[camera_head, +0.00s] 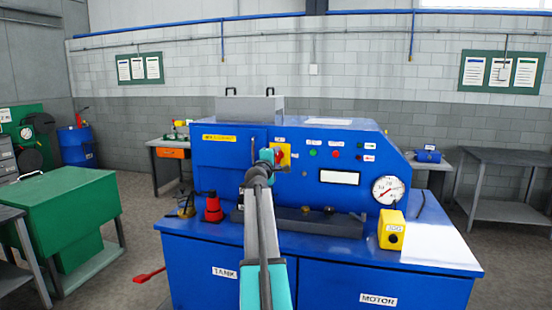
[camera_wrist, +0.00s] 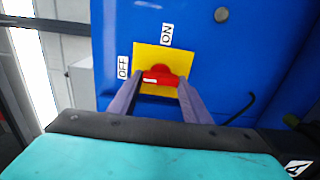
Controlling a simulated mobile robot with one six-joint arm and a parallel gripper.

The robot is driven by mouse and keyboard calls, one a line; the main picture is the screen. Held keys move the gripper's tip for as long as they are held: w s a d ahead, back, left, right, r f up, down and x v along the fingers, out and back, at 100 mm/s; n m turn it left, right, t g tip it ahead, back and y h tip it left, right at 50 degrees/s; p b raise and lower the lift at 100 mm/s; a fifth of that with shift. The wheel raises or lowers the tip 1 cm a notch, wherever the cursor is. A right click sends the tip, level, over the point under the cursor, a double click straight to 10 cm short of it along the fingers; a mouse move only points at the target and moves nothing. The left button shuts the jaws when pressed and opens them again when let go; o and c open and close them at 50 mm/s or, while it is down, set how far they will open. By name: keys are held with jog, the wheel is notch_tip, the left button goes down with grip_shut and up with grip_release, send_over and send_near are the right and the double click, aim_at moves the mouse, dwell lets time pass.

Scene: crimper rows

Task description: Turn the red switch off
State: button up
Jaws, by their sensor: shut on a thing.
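The red switch (camera_wrist: 166,73) sits on a yellow plate (camera_wrist: 150,54) on the blue machine front. In the wrist view the OFF label (camera_wrist: 123,67) is left of the plate and the ON label (camera_wrist: 167,34) is above it. The switch lies roughly level in that view, its white mark on the OFF side. My gripper (camera_wrist: 158,90) is shut on the switch, one finger at each side. In the head view my gripper (camera_head: 266,158) reaches the yellow plate (camera_head: 284,149) and hides part of the switch.
The blue machine (camera_head: 235,153) carries a gauge (camera_head: 388,190), small buttons and a yellow JOG box (camera_head: 392,232). A red bottle jack (camera_head: 213,209) stands left of my arm. A green cabinet (camera_head: 65,205) is at left, and a grey table (camera_head: 500,158) at right.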

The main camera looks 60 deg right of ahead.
jog(key=o, duration=1)
jog(key=shift+o, duration=0.2)
jog(key=shift+a, duration=0.15)
jog(key=b+v, duration=0.3)
jog(key=v, duration=1)
jog(key=shift+a, duration=0.25)
jog(key=shift+s, duration=0.1)
